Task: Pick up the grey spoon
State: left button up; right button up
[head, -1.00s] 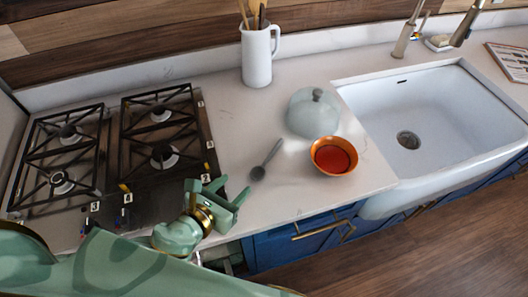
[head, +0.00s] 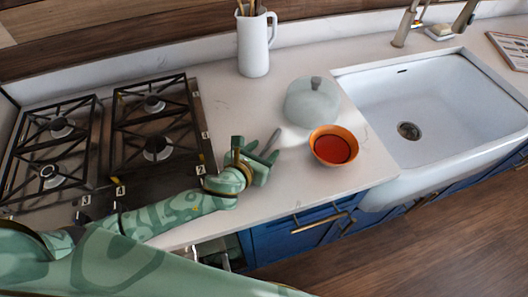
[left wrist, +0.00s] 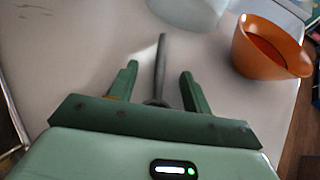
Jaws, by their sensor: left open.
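The grey spoon (head: 271,141) lies on the white counter, its handle pointing toward the pale domed lid. My left gripper (head: 258,158) is over its near end and hides the bowl of the spoon in the head view. In the left wrist view the spoon's handle (left wrist: 161,65) shows between the two open fingers of my left gripper (left wrist: 158,82), with space on both sides. The spoon's near end is partly hidden by the gripper body. My right gripper is not in view.
An orange bowl (head: 333,146) with red contents stands right of the spoon, close to the pale domed lid (head: 312,103). A white pitcher (head: 253,45) stands behind. The gas stove (head: 155,135) is left, the white sink (head: 440,100) right.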

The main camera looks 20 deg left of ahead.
aim_at(263, 153)
pick_arm(q)
jog(key=shift+r, duration=0.1)
jog(key=shift+c, duration=0.3)
jog(key=c, duration=1)
jog(key=shift+s, duration=0.1)
grip_shut()
jog(key=shift+r+p, duration=0.3)
notch_tip(263, 153, up, 3)
jog(key=shift+s+r+p, duration=0.1)
jog(key=shift+p, duration=0.65)
jog(key=s+d+r+p, duration=0.3)
jog(key=s+d+r, duration=0.4)
jog(key=s+r, duration=0.2)
jog(key=shift+s+d+p, duration=0.3)
jog(key=shift+s+d, duration=0.1)
jog(key=shift+s, duration=0.8)
